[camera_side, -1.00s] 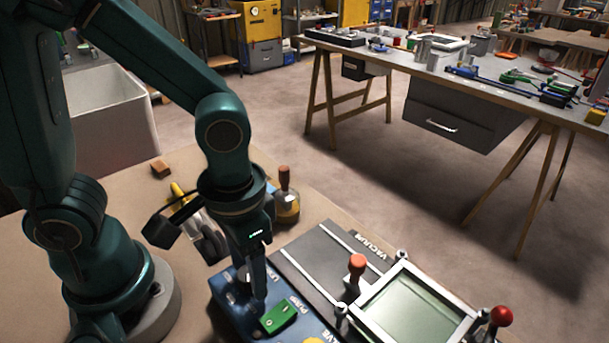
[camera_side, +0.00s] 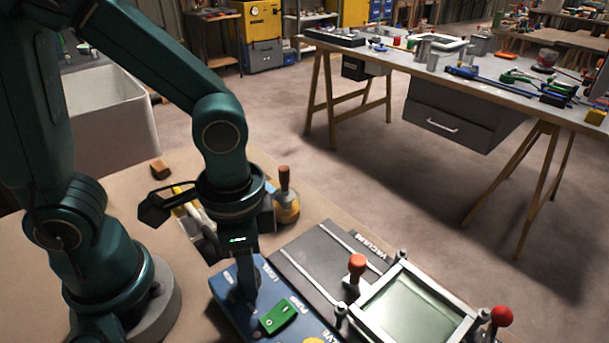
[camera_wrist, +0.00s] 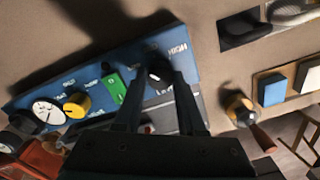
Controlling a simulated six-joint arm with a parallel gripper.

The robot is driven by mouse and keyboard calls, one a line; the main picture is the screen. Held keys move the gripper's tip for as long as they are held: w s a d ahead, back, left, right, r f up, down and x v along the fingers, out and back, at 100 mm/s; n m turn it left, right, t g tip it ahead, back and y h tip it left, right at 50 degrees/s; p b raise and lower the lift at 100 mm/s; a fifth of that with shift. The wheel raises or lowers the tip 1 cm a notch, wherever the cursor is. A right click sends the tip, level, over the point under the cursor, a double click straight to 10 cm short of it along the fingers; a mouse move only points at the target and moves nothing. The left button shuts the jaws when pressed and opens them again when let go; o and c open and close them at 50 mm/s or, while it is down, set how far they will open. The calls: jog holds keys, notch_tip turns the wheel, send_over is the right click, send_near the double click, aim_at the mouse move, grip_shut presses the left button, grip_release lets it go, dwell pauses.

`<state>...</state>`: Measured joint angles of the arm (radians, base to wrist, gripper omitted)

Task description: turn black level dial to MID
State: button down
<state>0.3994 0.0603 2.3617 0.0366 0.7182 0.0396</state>
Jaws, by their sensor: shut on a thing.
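The blue panel (camera_side: 303,321) lies on the bench in front of my arm and also shows in the wrist view (camera_wrist: 75,72). My gripper (camera_side: 243,303) points down at its far left end, with its fingers shut on the black level dial. In the wrist view, the dial (camera_wrist: 156,76) is dark with a white mark, between the two fingertips (camera_wrist: 158,75). HIGH is readable beside it; the LEVEL lettering is partly covered by a finger. I cannot read MID or tell which position the mark meets. In the side view the fingers hide the dial.
A green switch (camera_side: 278,316) and a yellow knob (camera_wrist: 77,105) share the panel. A dark vacuum plate and a framed window (camera_side: 420,303) with red-handled levers stand to the right. A wooden-handled tool (camera_side: 285,195) stands behind my gripper.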

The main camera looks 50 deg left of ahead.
jog(key=m, duration=0.7)
dwell(0.6)
jog(key=c, duration=0.5)
grip_release()
jog(key=shift+r, duration=2.6)
jog(key=shift+s, duration=0.1)
